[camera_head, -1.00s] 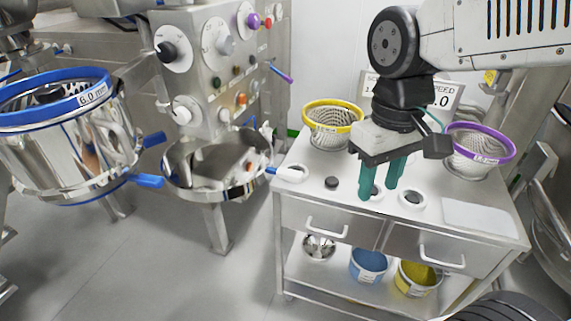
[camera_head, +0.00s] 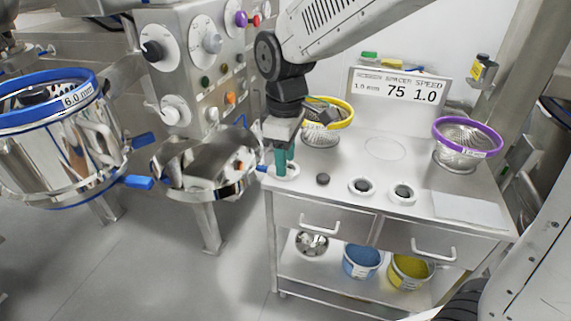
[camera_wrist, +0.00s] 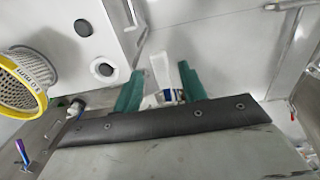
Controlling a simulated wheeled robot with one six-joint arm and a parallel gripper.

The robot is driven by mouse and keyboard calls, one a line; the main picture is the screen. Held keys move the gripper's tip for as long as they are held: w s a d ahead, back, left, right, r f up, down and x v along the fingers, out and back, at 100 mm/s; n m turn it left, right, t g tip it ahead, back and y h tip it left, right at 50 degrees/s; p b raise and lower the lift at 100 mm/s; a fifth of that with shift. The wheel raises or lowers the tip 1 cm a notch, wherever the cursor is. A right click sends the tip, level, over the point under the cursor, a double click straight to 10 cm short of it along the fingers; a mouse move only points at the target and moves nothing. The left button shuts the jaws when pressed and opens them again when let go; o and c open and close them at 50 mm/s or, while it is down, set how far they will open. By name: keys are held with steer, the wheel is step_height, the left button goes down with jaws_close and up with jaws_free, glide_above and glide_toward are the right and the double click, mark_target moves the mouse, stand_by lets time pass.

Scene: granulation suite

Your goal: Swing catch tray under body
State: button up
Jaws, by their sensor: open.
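The catch tray (camera_head: 190,172) is a shallow, shiny round metal tray. It hangs below the control panel, to the right of the body (camera_head: 75,150), a polished drum with a blue rim marked 6.0 mm. The tray is out to the side, not beneath the drum. Its handle end points right, close to my gripper. My gripper (camera_head: 281,170) is open, fingers down, at the cart's left edge beside that end. In the wrist view, a pale bar with a blue part (camera_wrist: 163,75) shows between the green fingers; whether they touch it I cannot tell.
The steel cart (camera_head: 370,205) carries a yellow-rimmed basket (camera_head: 322,135) just behind my gripper, a purple-rimmed basket (camera_head: 466,140), white rings (camera_head: 361,187) and a sign (camera_head: 398,92). Blue and yellow tubs sit below. Blue clamp levers (camera_head: 138,182) stick out from the drum. The floor in front is clear.

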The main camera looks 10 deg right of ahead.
steer(key=shift+f, duration=1.25)
jaws_close()
